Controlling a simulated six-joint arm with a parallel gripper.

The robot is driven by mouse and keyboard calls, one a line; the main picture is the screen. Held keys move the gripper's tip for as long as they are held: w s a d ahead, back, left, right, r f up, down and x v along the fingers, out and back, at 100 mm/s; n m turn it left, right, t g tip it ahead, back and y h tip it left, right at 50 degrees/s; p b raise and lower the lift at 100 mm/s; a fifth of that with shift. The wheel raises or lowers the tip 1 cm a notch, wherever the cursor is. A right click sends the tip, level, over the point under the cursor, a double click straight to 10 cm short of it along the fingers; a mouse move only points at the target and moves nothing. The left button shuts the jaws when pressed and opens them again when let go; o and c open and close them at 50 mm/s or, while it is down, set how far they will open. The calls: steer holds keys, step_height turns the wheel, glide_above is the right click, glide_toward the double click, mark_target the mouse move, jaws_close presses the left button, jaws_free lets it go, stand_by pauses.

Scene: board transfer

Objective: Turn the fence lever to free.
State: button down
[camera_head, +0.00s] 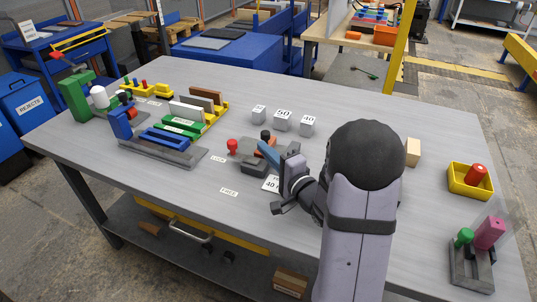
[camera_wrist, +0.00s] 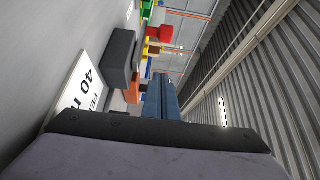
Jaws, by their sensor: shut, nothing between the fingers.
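A grey fixture (camera_head: 254,168) stands on the table near its middle, with a red knob (camera_head: 232,145) at its left and a dark knob (camera_head: 266,134) at its back. I cannot tell for sure which part is the fence lever. The fingers also show in the wrist view (camera_wrist: 161,82), close to an orange part (camera_wrist: 132,92). Whether they touch anything is unclear. The lever's setting cannot be read.
A white card marked 40 (camera_head: 270,184) lies in front of the fixture. White weight-like blocks (camera_head: 282,121) stand behind it. Small label cards (camera_head: 229,191) lie at the front left. A blue-grey rack (camera_head: 165,147) is farther left, a yellow bin (camera_head: 455,185) far right. The front middle is clear.

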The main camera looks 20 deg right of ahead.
steer(key=w, duration=0.3)
steer(key=w+a, duration=0.1)
steer(key=w, duration=0.2)
steer(key=shift+a, duration=0.15)
steer(key=shift+w+a, duration=0.15)
steer(key=shift+a, duration=0.1)
steer(key=shift+s+a, duration=0.5)
steer(key=shift+a, duration=0.25)
steer(key=shift+s+a, duration=0.5)
steer(key=shift+a, duration=0.2)
